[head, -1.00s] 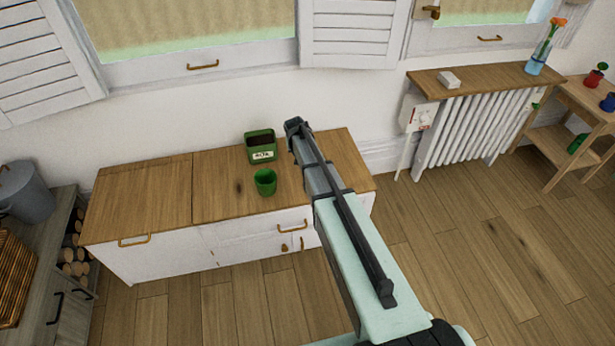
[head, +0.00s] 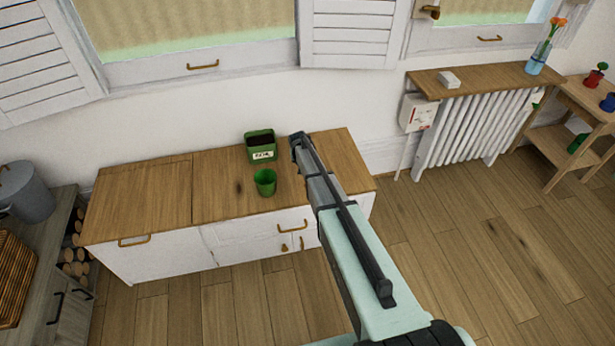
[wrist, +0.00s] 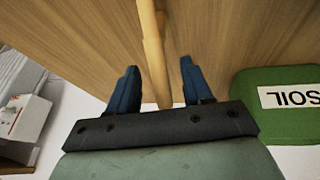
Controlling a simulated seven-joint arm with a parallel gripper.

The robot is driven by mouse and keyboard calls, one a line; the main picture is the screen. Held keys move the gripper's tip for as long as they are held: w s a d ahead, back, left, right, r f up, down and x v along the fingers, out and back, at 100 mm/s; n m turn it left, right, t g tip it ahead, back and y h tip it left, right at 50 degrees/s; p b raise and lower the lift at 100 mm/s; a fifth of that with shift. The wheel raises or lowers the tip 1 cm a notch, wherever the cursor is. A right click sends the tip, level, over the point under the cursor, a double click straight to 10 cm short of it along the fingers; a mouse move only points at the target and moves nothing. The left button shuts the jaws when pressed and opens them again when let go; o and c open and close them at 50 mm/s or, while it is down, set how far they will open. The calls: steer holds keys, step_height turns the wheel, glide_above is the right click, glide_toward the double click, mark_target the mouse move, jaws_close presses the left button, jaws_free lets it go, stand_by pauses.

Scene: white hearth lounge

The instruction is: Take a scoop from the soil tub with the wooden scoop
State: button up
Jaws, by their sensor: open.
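The green soil tub (head: 261,150) stands on the wooden cabinet top against the wall, with dark soil inside. In the wrist view the tub (wrist: 245,108) is at the right, its SOIL label upside down. The wooden scoop (wrist: 152,35) shows as a pale handle running down between my fingers; its bowl cannot be made out. In the head view my arm hides the scoop. My gripper (wrist: 158,72) is open, with a finger on either side of the handle and visible gaps. In the head view my gripper (head: 298,142) is just right of the tub.
A green cup (head: 265,184) stands in front of the tub on the cabinet top (head: 140,200). The cabinet top's left half is clear. A radiator (head: 475,130) with a wooden shelf and a small side table (head: 560,130) are at the right.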

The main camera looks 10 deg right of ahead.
steer(key=x, duration=0.2)
steer(key=shift+w+f, duration=0.2)
steer(key=shift+f, duration=0.15)
jaws_close()
